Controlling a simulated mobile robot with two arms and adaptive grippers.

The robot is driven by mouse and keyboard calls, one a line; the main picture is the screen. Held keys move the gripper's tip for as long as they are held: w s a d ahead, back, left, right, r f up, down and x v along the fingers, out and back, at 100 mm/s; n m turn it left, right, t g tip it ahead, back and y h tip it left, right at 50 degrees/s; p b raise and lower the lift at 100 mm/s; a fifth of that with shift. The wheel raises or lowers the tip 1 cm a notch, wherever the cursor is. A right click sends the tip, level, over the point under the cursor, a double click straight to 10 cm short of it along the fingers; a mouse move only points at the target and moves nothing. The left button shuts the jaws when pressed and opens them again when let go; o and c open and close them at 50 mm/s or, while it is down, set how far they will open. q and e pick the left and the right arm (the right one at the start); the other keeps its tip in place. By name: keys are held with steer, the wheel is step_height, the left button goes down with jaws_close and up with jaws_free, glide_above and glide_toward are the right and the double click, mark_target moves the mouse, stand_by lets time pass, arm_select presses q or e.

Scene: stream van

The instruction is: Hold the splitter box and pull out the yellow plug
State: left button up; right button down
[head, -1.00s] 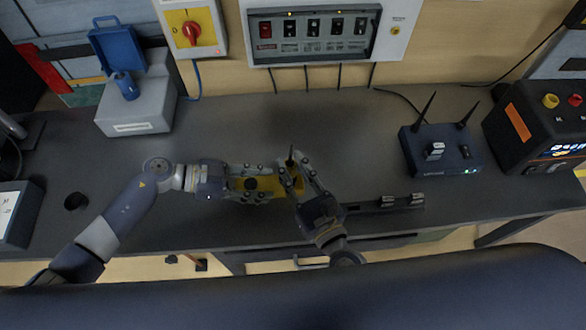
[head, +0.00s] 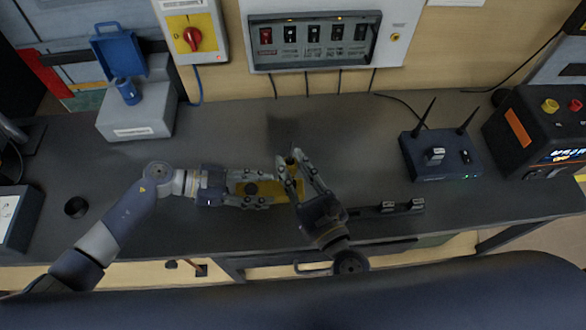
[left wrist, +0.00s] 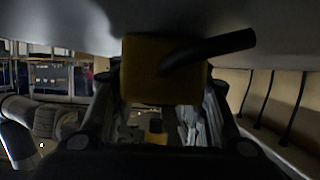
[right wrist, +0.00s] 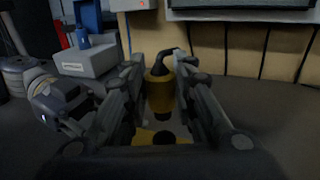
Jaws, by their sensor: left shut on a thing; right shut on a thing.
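The yellow splitter box (head: 283,193) is over the middle of the bench, with my left gripper (head: 258,189) shut on it from the left. In the left wrist view the box (left wrist: 140,85) is close, with a black cable beside it. My right gripper (head: 291,168) is shut on the yellow plug (right wrist: 160,92), above the right part of the box. The plug is upright, with its black cable at its top. In the right wrist view the box (right wrist: 145,136) shows below the plug, with a dark round spot on it. The plug appears apart from the box; fingers hide part of this.
A black strip with small adapters (head: 388,208) lies right of my right gripper. A router with two antennas (head: 440,155) and a black power unit (head: 540,130) stand further right. A grey case (head: 138,108) stands back left. The bench behind the grippers is clear.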

arm_select(q)
steer(key=o, duration=1.3)
steer(key=shift+o, duration=0.2)
steer(key=v, duration=1.2)
steer(key=shift+f, duration=0.1)
